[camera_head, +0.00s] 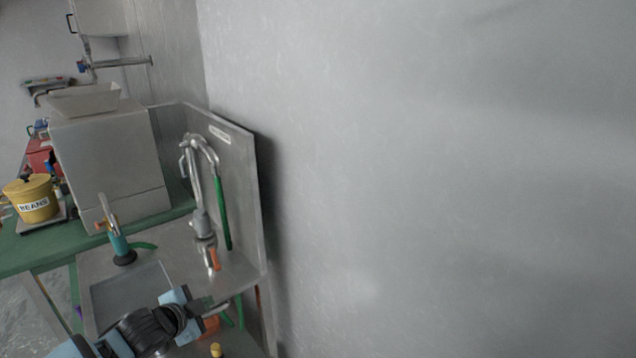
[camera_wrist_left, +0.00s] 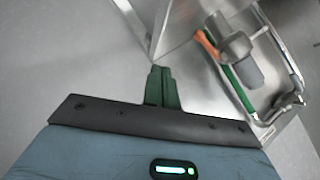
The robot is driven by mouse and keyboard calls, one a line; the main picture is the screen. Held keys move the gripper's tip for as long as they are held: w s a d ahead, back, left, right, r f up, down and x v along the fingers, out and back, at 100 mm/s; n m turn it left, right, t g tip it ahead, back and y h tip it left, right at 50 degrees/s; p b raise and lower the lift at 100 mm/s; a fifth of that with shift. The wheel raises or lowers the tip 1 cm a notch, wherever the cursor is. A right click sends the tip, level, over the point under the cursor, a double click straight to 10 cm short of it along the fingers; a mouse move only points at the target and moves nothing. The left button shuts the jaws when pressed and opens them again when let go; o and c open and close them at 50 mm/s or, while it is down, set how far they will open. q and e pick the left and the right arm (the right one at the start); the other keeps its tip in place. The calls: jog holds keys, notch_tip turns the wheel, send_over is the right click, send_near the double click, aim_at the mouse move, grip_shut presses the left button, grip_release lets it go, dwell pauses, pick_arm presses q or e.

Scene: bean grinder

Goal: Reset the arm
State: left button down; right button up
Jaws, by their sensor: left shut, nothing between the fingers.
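My left arm comes in at the bottom left of the head view, over the front of a metal sink unit. Its left gripper (camera_head: 212,305) is over the sink's front right part, below the tall faucet (camera_head: 202,215). In the left wrist view the gripper's two dark green fingers (camera_wrist_left: 162,86) are pressed together with nothing between them. The faucet's grey body and green hose (camera_wrist_left: 238,90) show at the right of that view, apart from the fingers. My right gripper is in neither view.
The metal sink (camera_head: 130,290) has a raised back panel (camera_head: 237,175) against the grey wall (camera_head: 430,180). A small teal-handled tap (camera_head: 120,246) stands on it. Left of it, a green table (camera_head: 40,246) holds a yellow BEANS pot (camera_head: 33,203) and a metal box (camera_head: 108,165).

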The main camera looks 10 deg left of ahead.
pick_arm(q)
jog(key=s+d+f+n+g+h, duration=0.1)
jog(key=s+d+f+n, duration=0.1)
jog(key=s+d+f, duration=0.55)
jog(key=s+d+f+n+g+h, duration=0.15)
jog(key=s+d+f, duration=0.35)
jog(key=s, duration=0.5)
jog(key=s+d+f+n+y, duration=0.1)
jog(key=s+f+n, duration=0.1)
jog(key=s, duration=0.8)
jog(key=s+d+f+n+y+p, duration=0.1)
jog(key=s+n, duration=0.3)
jog(key=s, duration=0.6)
jog(key=shift+s+d+f, duration=0.35)
jog(key=shift+d+f, duration=0.05)
jog(key=shift+d, duration=0.3)
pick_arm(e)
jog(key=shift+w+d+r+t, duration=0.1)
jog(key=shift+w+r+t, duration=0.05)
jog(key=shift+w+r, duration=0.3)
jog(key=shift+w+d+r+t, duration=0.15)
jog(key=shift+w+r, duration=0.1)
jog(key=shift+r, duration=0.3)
pick_arm(q)
jog(key=shift+g, duration=0.25)
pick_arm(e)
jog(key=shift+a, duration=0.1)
